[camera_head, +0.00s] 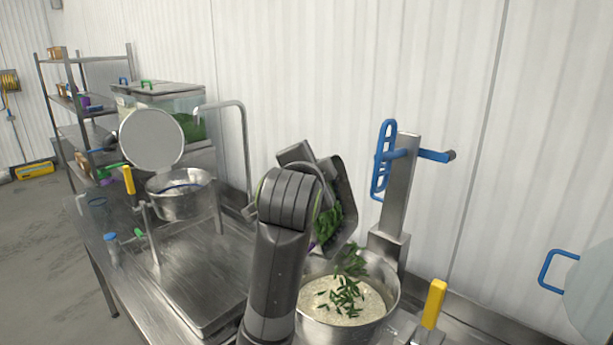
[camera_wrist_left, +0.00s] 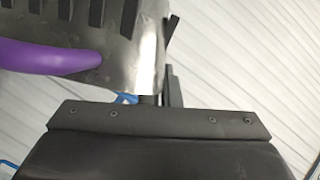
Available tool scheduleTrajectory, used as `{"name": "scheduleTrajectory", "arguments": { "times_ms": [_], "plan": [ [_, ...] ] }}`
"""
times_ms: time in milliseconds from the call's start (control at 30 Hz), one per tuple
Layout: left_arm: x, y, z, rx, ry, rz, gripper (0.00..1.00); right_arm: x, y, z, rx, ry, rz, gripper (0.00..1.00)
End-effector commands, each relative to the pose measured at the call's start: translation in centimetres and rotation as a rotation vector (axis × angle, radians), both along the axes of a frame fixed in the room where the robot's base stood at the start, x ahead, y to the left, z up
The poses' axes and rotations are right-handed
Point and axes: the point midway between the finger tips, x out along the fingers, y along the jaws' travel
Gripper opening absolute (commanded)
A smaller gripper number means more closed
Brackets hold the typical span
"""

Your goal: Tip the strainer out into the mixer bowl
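The strainer (camera_head: 346,192) is a grey metal pan, steeply tilted above the mixer bowl (camera_head: 391,283). Some green pieces (camera_head: 328,224) are still inside it. Others fall from its lower edge and lie on the pale rice-like contents (camera_head: 325,300) of the bowl. My left arm rises in front of the strainer and hides part of it and the left gripper's fingers. In the left wrist view the strainer's slotted metal (camera_wrist_left: 125,45) and purple handle (camera_wrist_left: 50,58) are close to the gripper. The strainer is held up in the air by it. My right gripper is not seen.
A mixer column (camera_head: 396,190) with blue handles stands behind the bowl, and a yellow handle (camera_head: 434,304) at its right. A pot (camera_head: 180,200) with a raised round lid (camera_head: 151,138) and clear bins (camera_head: 165,105) are at the left. The steel table (camera_head: 200,270) has bare room at left.

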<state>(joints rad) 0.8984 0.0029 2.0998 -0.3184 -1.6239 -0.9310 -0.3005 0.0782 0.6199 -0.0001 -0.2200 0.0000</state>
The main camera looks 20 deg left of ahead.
Motion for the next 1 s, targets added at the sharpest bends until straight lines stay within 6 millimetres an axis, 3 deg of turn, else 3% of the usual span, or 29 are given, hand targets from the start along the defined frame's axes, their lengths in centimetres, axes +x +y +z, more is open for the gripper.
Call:
{"name": "scheduleTrajectory", "arguments": {
  "times_ms": [1000],
  "plan": [
    [-1.1,-5.7,1.0,0.348,-0.071,0.0,0.0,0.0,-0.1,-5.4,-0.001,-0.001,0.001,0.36]
  ]
}}
